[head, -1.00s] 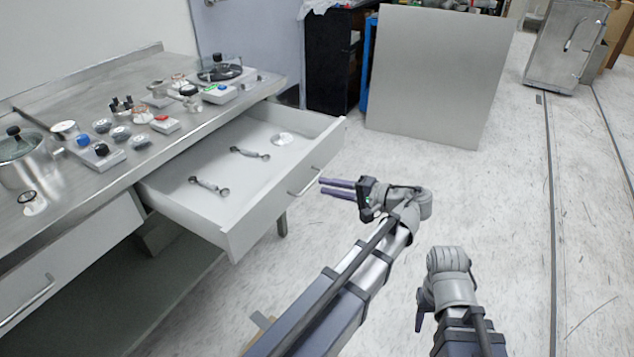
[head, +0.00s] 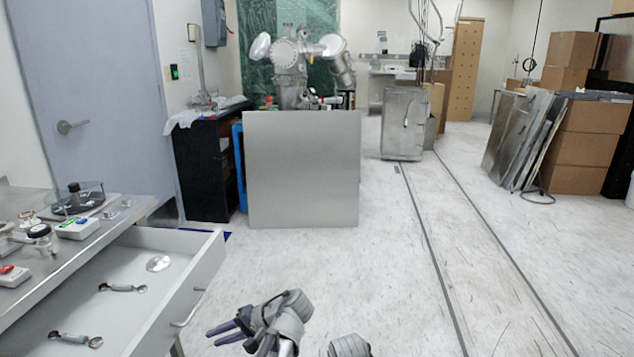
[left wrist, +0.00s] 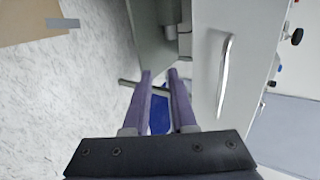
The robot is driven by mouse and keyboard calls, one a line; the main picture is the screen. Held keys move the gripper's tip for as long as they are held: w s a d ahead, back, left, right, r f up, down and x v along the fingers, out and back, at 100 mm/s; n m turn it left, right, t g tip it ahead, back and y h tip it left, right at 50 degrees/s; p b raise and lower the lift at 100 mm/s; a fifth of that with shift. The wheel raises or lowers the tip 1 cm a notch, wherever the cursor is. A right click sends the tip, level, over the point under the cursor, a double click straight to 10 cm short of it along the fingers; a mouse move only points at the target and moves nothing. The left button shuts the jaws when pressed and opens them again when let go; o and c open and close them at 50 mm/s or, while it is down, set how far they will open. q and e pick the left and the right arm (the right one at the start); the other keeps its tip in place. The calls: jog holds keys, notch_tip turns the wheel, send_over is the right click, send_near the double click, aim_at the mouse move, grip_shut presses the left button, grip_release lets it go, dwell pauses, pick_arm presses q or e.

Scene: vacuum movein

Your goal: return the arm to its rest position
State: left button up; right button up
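My left gripper (head: 224,334) is low in the head view, right of the open drawer (head: 208,267) and apart from it. In the left wrist view its two purple fingers (left wrist: 160,100) stand apart with a gap between them and nothing held. The drawer front with its handle (left wrist: 225,75) shows to the right of the fingers there. My right arm (head: 349,346) only just shows at the bottom edge of the head view; its gripper is out of the picture.
The metal bench (head: 60,265) stands at the left with small parts on top. The drawer holds two wrench-like tools (head: 122,288) and a round disc (head: 158,264). A grey panel (head: 302,170) stands ahead. The floor (head: 400,270) to the right is clear.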

pick_arm(q)
jog(key=s+d+f+n+h, duration=0.1)
jog(key=s+d+f+h, duration=0.6)
jog(key=d+f+h, duration=0.4)
jog(key=s+d+m, duration=0.4)
jog(key=s+d, duration=0.2)
jog(key=d, duration=0.2)
notch_tip(320, 180, up, 29)
jog(key=p, duration=2.8)
jog(key=shift+w+d+r+g+y, duration=0.15)
jog(key=shift+d+g+y, duration=0.15)
jog(key=shift+g, duration=0.1)
